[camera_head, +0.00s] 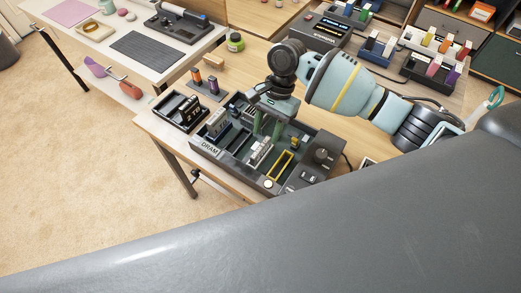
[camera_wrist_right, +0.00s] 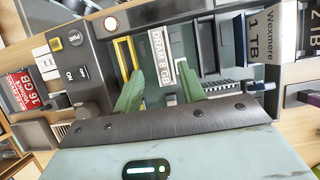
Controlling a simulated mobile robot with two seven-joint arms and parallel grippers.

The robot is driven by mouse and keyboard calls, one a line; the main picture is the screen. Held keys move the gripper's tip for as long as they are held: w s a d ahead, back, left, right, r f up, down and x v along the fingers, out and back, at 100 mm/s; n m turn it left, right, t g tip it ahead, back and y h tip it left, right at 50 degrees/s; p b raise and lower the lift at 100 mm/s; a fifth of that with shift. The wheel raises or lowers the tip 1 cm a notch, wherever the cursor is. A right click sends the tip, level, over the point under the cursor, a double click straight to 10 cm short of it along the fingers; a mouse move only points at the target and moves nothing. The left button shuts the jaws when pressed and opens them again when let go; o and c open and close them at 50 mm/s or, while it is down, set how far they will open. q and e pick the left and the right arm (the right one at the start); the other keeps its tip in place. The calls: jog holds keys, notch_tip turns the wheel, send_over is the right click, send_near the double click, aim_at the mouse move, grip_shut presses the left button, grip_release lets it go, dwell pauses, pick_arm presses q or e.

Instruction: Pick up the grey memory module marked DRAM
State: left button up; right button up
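The grey memory module marked DRAM 8 GB (camera_wrist_right: 161,57) stands in the dark board tray, just beyond my right gripper (camera_wrist_right: 161,92) in the right wrist view. The module also shows as a pale upright piece in the head view (camera_head: 261,152). My right gripper (camera_head: 267,127) hangs over the tray with its two green fingers spread. In the wrist view the fingertips lie to either side of the module's near end, with a gap between them. I cannot tell whether they touch it. My left gripper is not in view.
The tray (camera_head: 208,148) has a DRAM label on its front wall. A yellow frame (camera_head: 281,165) and a control panel (camera_head: 322,155) are right of the module. A Wexmere 1 TB piece (camera_wrist_right: 262,38) stands nearby. A small black tray (camera_head: 180,110) sits left.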

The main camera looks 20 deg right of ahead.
aim_at(261, 146)
jog(key=x, duration=0.5)
jog(key=shift+w+a, duration=0.1)
grip_shut()
